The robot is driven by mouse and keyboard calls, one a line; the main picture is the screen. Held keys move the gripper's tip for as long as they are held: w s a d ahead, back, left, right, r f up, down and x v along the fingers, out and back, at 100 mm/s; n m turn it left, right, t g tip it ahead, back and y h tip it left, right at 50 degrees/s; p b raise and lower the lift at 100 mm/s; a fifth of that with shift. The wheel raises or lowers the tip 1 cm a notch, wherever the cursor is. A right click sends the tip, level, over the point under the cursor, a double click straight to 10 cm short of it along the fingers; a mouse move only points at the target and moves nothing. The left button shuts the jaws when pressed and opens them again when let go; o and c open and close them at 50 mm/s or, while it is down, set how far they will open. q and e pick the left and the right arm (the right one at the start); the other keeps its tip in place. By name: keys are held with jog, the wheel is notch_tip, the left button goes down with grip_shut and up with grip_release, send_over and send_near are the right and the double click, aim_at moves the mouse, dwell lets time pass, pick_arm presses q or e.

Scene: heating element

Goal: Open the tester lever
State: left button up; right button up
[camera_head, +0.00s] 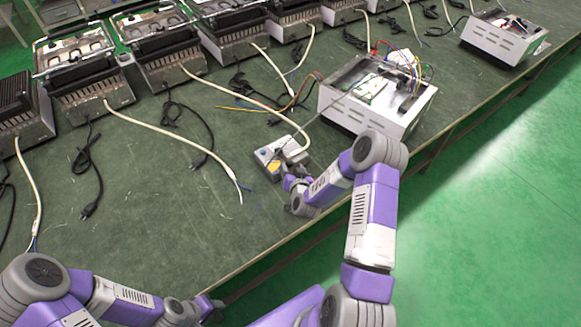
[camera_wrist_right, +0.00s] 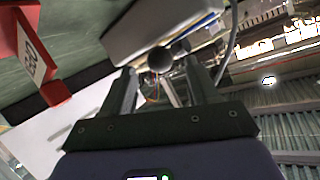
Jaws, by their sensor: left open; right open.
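The lever's shaft is hard to make out. My left gripper (camera_head: 210,305) is open, low at the table's front edge, away from the tester.
An open metal housing (camera_head: 350,108) with wires stands behind and right of the tester. Another housing (camera_head: 500,38) is at the far right. Several heater units line the back, with pale cables (camera_head: 170,140) and black cords across the green table.

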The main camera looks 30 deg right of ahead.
aim_at(291, 165)
jog(key=shift+b+x, duration=0.3)
jog(key=shift+x, duration=1.25)
grip_shut()
